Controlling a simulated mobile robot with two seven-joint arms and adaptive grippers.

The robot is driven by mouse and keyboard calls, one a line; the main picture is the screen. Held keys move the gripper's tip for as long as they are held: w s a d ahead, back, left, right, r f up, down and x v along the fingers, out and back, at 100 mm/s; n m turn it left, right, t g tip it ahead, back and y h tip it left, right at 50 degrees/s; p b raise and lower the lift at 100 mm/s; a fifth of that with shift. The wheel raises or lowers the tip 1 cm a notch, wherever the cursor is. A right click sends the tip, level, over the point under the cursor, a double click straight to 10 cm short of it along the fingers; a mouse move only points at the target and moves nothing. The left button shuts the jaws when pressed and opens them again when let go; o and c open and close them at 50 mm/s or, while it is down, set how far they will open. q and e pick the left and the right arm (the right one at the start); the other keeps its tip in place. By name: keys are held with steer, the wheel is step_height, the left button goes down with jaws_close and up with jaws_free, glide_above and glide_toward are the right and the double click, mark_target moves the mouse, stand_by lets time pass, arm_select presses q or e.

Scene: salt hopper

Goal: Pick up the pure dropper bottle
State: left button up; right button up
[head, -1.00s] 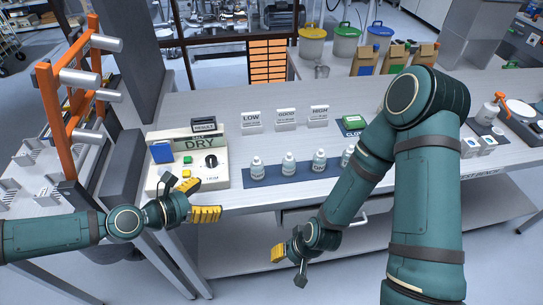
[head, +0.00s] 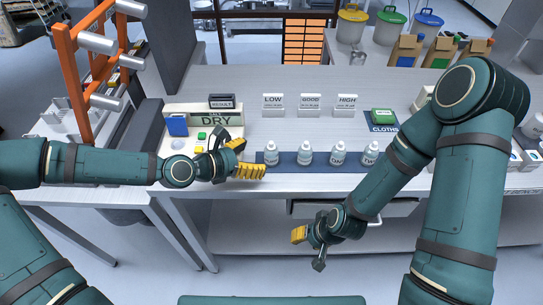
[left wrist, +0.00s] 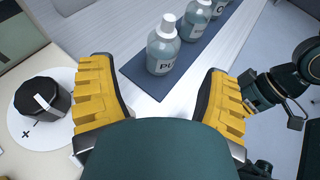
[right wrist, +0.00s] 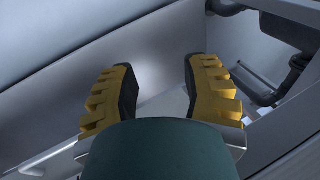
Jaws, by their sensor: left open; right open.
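The pure dropper bottle (head: 271,153) is the leftmost of several small pale bottles with white caps, upright on a dark blue mat (head: 300,167). In the left wrist view, a bottle (left wrist: 163,45) with a label starting "PU" stands just beyond the fingertips. My left gripper (head: 244,158) is open and empty, just left of that bottle and pointing towards it, apart from it. My right gripper (head: 308,249) is open and empty, low in front of the bench edge. The right wrist view shows nothing between its fingers (right wrist: 160,90).
A salt tester marked DRY (head: 215,121) with a black knob (left wrist: 42,98) lies under and beside my left gripper. LOW, GOOD and HIGH cards (head: 310,104) stand behind the bottles. A green cloths pack (head: 382,116) is to the right. Bench between cards and mat is clear.

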mark_target(265, 155)
arm_select(q)
steer(key=shift+b+x, duration=0.45)
steer(key=shift+x, duration=1.4)
steer(key=b+x, duration=0.1)
steer(key=x, duration=0.2)
steer(key=shift+s+d+r, duration=0.1)
steer(key=shift+s+r, duration=0.05)
steer(key=shift+x, duration=0.8)
jaws_close()
